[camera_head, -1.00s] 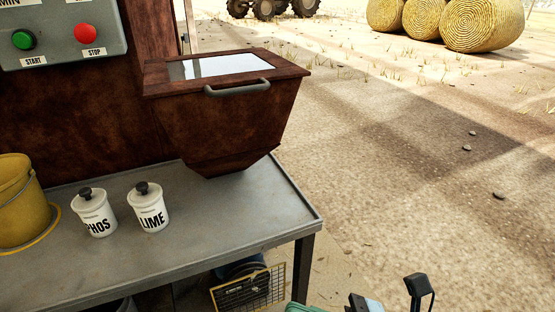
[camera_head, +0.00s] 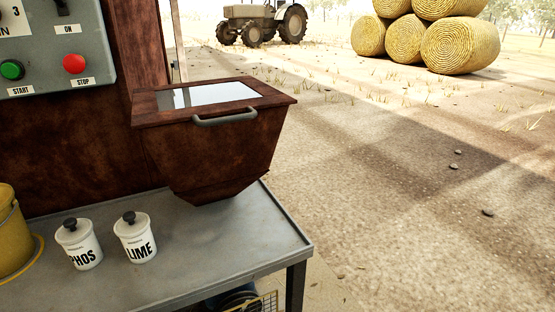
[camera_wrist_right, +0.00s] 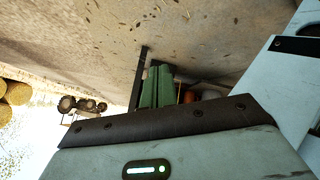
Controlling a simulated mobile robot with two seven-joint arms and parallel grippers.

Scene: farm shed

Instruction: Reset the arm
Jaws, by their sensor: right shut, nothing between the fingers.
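My right gripper (camera_wrist_right: 158,82) shows in the right wrist view as two green fingers side by side, shut with nothing between them. It is held out over open ground, clear of any object I can make out. The pale housing of my right arm fills the lower part of that view. In the head view neither of my grippers nor arms shows.
A grey table (camera_head: 215,235) carries a white PHOS jar (camera_head: 79,245), a white LIME jar (camera_head: 135,238) and a yellow bucket (camera_head: 12,235). A rusty hopper (camera_head: 220,150) stands behind, beside a control box (camera_head: 55,45). Open ground lies right; hay bales (camera_head: 460,45) and a tractor (camera_head: 262,22) are distant.

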